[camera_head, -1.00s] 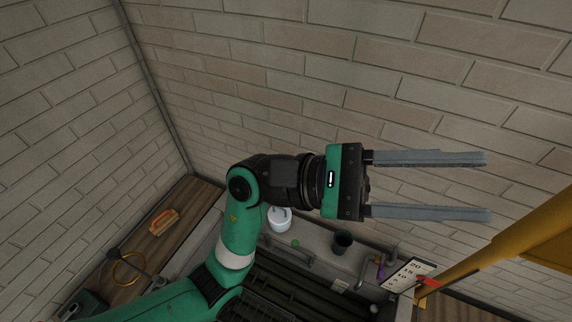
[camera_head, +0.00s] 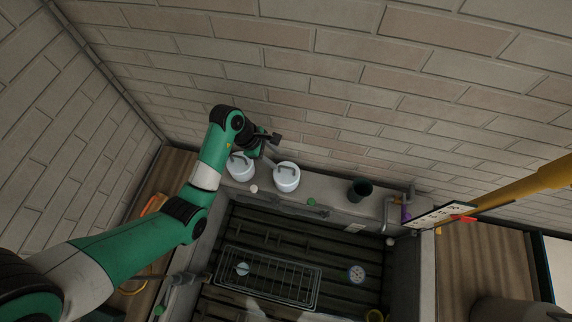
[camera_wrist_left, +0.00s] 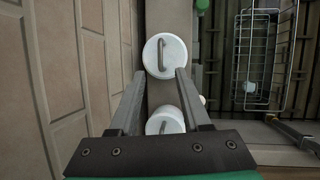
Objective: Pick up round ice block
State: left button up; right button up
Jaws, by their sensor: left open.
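A small pale blue round piece (camera_head: 242,268), which looks like the round ice block, sits in the wire basket (camera_head: 318,278) in the head view. It also shows in the left wrist view (camera_wrist_left: 250,87), to the right of my fingers. My left gripper (camera_wrist_left: 160,72) is open and empty. Its fingers reach over the ledge, above two white round lidded pots. One pot (camera_wrist_left: 174,52) shows just beyond the fingertips and the other (camera_wrist_left: 160,125) between the fingers. In the head view, the left gripper (camera_head: 268,148) is partly hidden by its own wrist. My right gripper is not in view.
The ledge by the brick wall also holds a dark cup (camera_head: 360,191), a small white ball (camera_head: 253,189) and a green ball (camera_head: 311,202). A round dial-like disc (camera_head: 356,274) lies on the dark slats. A yellow beam (camera_head: 525,188) crosses at the right.

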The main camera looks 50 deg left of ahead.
aim_at(286, 167)
pick_arm(q)
jog(key=x, duration=0.5)
jog(key=shift+d+f+b, duration=0.1)
jog(key=shift+f+b, duration=0.05)
jog(key=shift+b, duration=0.25)
jog(key=b+x, duration=0.1)
jog(key=x, duration=0.4)
jog(key=shift+w+d+f, duration=0.1)
grip_shut()
dwell(0.8)
